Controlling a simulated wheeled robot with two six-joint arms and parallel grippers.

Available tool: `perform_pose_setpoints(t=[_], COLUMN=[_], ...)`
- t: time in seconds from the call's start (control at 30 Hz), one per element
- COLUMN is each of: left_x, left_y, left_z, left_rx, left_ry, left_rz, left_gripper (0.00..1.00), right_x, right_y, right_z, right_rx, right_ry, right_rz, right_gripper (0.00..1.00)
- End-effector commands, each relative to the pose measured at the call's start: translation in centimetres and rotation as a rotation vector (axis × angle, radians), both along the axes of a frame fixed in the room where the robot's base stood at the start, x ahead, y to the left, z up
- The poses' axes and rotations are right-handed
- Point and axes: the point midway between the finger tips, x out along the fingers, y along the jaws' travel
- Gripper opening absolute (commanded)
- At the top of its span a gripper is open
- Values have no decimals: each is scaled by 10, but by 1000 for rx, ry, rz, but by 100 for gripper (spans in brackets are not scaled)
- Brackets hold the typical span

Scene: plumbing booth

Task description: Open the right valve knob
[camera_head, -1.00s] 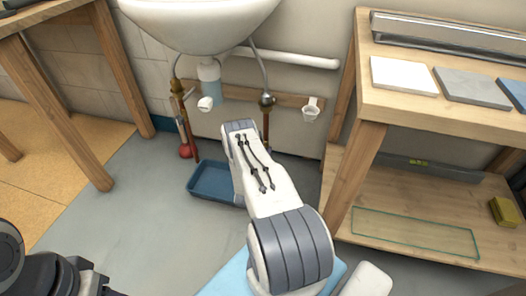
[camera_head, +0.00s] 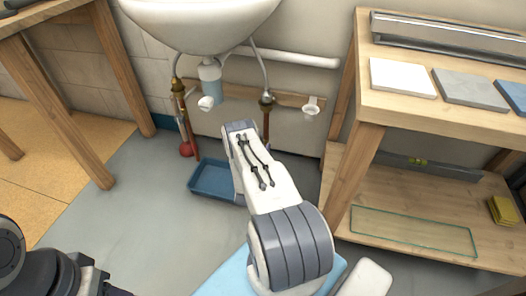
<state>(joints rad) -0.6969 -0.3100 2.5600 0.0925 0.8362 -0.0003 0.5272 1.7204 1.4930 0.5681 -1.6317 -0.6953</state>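The right valve (camera_head: 266,98) is a brass fitting under the sink, where the right grey hose meets a copper pipe. Its knob cannot be made out clearly. My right arm reaches from the bottom middle up toward this valve, and its far end overlaps the area just below and left of it. My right gripper is hidden behind the arm, so whether it touches the knob cannot be seen. The left valve (camera_head: 178,86) is a similar brass fitting. Dark links of my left arm show at the bottom left, with no gripper fingers visible.
The white sink (camera_head: 200,22) hangs above the valves. A blue tray (camera_head: 213,182) lies on the floor below, beside my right arm. A wooden workbench (camera_head: 350,185) stands close on the right. A white cup-like holder (camera_head: 310,108) is on the wall rail.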

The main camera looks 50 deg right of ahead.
Motion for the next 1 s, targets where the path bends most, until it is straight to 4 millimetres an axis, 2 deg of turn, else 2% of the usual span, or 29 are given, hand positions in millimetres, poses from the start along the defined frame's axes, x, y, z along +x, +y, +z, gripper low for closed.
perform_pose_setpoints(t=[0.27, 0.3, 0.37, 0.4, 0.77, 0.87, 1.0], left_x=[0, 0, 0, 0, 0, 0, 0], left_y=[0, 0, 0, 0, 0, 0, 0], left_z=[0, 0, 0, 0, 3, 11, 25], left_rx=[0, 0, 0, 0, 0, 0, 0], left_ry=[0, 0, 0, 0, 0, 0, 0], left_rz=[0, 0, 0, 0, 0, 0, 0], left_gripper=[50, 50, 50, 50, 50, 50, 50], right_x=[2, 2, 2, 1, -2, -7, -19], right_y=[3, 3, 3, 3, 4, 16, 41], right_z=[-1, -1, -1, -1, 0, 2, 3], right_rx=[2, 2, 2, 2, 2, 3, 3], right_ry=[3, 3, 2, 2, 1, 3, 6], right_rz=[11, 11, 11, 9, 3, 4, 7], right_gripper=[0, 55, 78, 81, 81, 81, 81])
